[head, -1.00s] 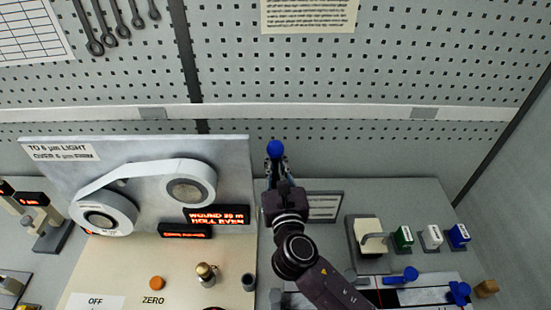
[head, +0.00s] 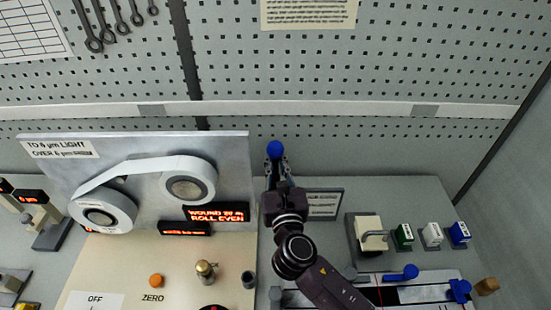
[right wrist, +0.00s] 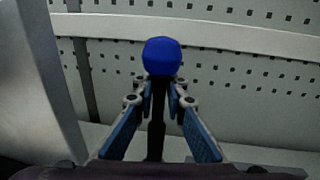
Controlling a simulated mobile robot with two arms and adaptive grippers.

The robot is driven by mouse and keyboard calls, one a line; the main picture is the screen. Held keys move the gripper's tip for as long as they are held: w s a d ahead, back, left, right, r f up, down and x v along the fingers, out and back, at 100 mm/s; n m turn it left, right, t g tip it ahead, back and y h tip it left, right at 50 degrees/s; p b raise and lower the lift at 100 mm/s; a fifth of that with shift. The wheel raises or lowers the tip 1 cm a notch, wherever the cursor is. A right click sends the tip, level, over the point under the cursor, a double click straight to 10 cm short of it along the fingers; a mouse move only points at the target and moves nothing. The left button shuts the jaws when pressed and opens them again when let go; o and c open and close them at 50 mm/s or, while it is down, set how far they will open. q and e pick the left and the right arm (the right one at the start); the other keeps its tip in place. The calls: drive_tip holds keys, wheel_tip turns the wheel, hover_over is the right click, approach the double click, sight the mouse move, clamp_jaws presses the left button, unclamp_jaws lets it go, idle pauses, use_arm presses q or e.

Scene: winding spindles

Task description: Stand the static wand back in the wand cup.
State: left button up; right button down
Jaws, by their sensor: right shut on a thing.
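The static wand (head: 275,150) has a round blue head on a thin dark stem. My right gripper (head: 277,172) is shut on the stem just below the head, near the back of the bench. In the right wrist view, the blue head (right wrist: 162,57) stands above the fingertips (right wrist: 158,90), and the black stem runs down between the fingers. The wand looks about upright; its lower end is hidden by my gripper and arm. I cannot pick out the wand cup for sure; a small dark cylinder (head: 249,280) stands left of my arm. My left gripper is not in view.
The winding machine's upright plate (head: 235,170) stands close left of my right gripper. A small sign (head: 325,204) is behind my arm on the right. A cream block on a stand (head: 368,231) and several coloured blocks (head: 459,233) are farther right. A perforated wall is behind.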

sight(276, 177)
drive_tip(key=shift+f+b, duration=2)
drive_tip(key=shift+f, duration=0.8)
drive_tip(key=c, duration=1.9)
unclamp_jaws()
drive_tip(key=shift+s, duration=0.3)
drive_tip(key=shift+s+d, duration=0.25)
drive_tip(key=shift+s, duration=1.65)
drive_tip(key=shift+s+d, duration=0.2)
drive_tip(key=shift+s, duration=1.7)
drive_tip(key=shift+s+d, duration=0.25)
drive_tip(key=shift+s, duration=1.65)
